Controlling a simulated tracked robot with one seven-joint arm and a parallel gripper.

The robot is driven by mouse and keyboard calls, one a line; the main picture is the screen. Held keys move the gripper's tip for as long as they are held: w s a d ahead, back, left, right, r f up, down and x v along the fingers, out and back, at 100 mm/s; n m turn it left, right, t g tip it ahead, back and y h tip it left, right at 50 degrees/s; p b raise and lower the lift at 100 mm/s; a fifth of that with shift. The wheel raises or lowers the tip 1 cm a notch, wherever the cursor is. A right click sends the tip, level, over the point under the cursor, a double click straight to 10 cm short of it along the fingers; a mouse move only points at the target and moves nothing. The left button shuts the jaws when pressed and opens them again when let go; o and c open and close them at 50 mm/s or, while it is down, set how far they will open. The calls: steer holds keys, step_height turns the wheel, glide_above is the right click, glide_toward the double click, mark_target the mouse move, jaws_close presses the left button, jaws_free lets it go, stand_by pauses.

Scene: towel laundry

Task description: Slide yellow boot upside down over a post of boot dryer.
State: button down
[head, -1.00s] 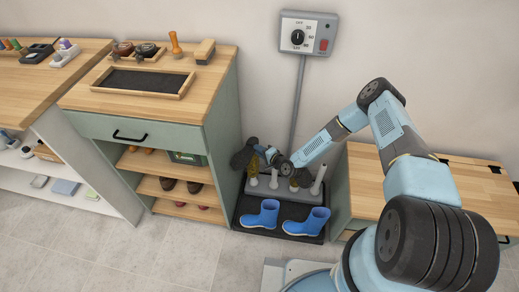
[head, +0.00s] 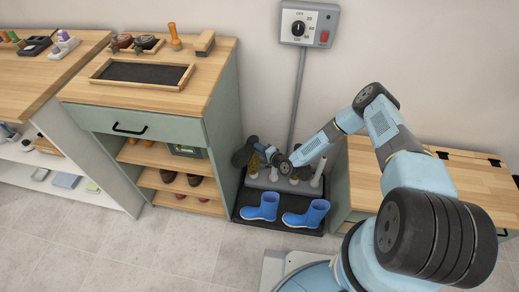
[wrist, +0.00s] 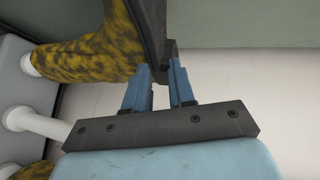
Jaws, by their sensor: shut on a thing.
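The yellow boot (head: 254,169), mottled with black, is upside down at the left end of the grey boot dryer, its dark sole up. In the wrist view the boot (wrist: 88,55) lies at the upper left, and a bit of white post (wrist: 29,64) shows at its opening, so it appears to be around that post. My gripper (head: 268,153) is shut on the dark sole edge; its blue fingers (wrist: 160,75) show clearly in the wrist view. Another yellow mottled piece (wrist: 35,171) shows at the wrist view's lower left.
Two blue boots (head: 262,206) (head: 306,213) stand on a black tray in front of the dryer. A green-sided cabinet (head: 222,120) is close on the left and a wooden-topped one (head: 365,180) on the right. A control box (head: 309,25) hangs above.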

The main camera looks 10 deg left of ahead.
steer(key=c, duration=0.9)
jaws_free()
steer(key=shift+o, duration=0.2)
steer(key=v, duration=1.3)
steer(key=shift+s+d, duration=0.2)
steer(key=shift+d, duration=0.15)
steer(key=shift+r, duration=0.15)
